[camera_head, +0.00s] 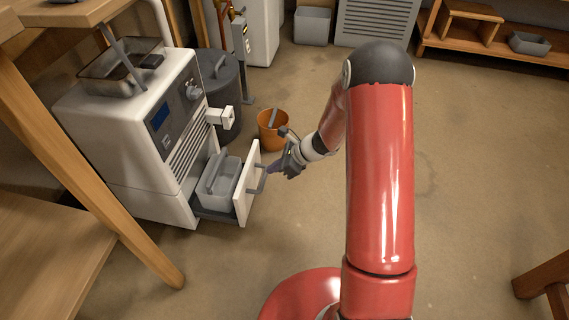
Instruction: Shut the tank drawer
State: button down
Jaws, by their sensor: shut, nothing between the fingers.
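A white machine (150,150) with a dark control panel stands at the left. Its tank drawer (247,186) is pulled out low on its right side, with a white front panel and a dark handle. A grey tank (224,188) sits in the drawer behind the front panel. My gripper (270,168) is shut and holds nothing. Its tip is at the outer side of the drawer front, by the handle. I cannot tell whether it touches the handle or the panel.
An orange bucket (271,130) stands on the floor just behind my gripper. A dark grey bin (222,90) is behind the machine. A wooden table leg (90,150) crosses in front of the machine.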

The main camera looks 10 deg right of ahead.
jog(key=a, duration=0.1)
jog(key=w+a+f, duration=0.1)
jog(key=a, duration=0.2)
jog(key=shift+w+f, duration=0.2)
jog(key=shift+f, duration=0.15)
jog(key=shift+w+a, duration=0.25)
jog(key=shift+a, duration=0.4)
jog(key=shift+a, duration=0.1)
jog(key=w+a, duration=0.3)
jog(key=a, duration=0.5)
jog(key=w+a+p, duration=0.1)
jog(key=w+a, duration=0.2)
jog(key=a, duration=0.5)
jog(key=shift+a+r, duration=0.15)
jog(key=shift+a, duration=0.05)
